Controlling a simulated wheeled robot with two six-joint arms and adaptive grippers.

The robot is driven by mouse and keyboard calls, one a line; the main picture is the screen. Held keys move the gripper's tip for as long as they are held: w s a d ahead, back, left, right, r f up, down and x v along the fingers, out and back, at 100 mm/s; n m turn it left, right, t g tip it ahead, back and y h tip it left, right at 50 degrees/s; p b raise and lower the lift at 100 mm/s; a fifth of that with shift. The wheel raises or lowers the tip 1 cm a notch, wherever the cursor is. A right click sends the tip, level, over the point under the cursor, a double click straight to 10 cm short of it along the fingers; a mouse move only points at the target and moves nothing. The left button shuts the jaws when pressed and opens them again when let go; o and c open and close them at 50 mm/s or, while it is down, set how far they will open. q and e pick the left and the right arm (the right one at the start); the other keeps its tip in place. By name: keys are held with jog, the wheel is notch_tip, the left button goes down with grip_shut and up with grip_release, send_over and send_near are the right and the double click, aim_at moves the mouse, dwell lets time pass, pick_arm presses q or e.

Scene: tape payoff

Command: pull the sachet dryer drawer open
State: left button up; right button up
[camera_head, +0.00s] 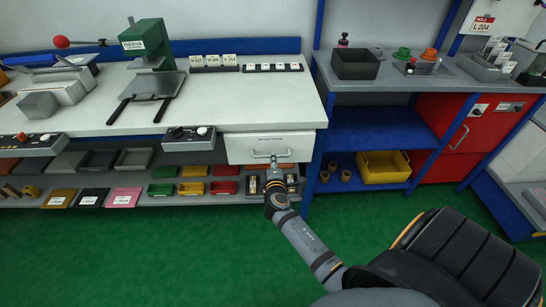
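The white sachet dryer drawer (248,148) is under the right end of the white bench, with a small label and a bar handle on its front. It looks closed or nearly so; I cannot tell if there is a small gap. My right gripper (273,162) is at the handle, in front of the lower middle of the drawer front. It covers part of the handle. The fingers are too small to tell whether they are shut on it. My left gripper is not in view.
The white bench (225,105) carries a green press (150,45). A shelf of small coloured bins (190,188) lies below the drawer. A blue rack (365,130) with a yellow bin (385,167) stands close on the right. The green floor (130,255) in front is clear.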

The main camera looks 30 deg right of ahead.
jog(key=shift+x, duration=1.85)
jog(key=shift+c, duration=0.4)
grip_shut()
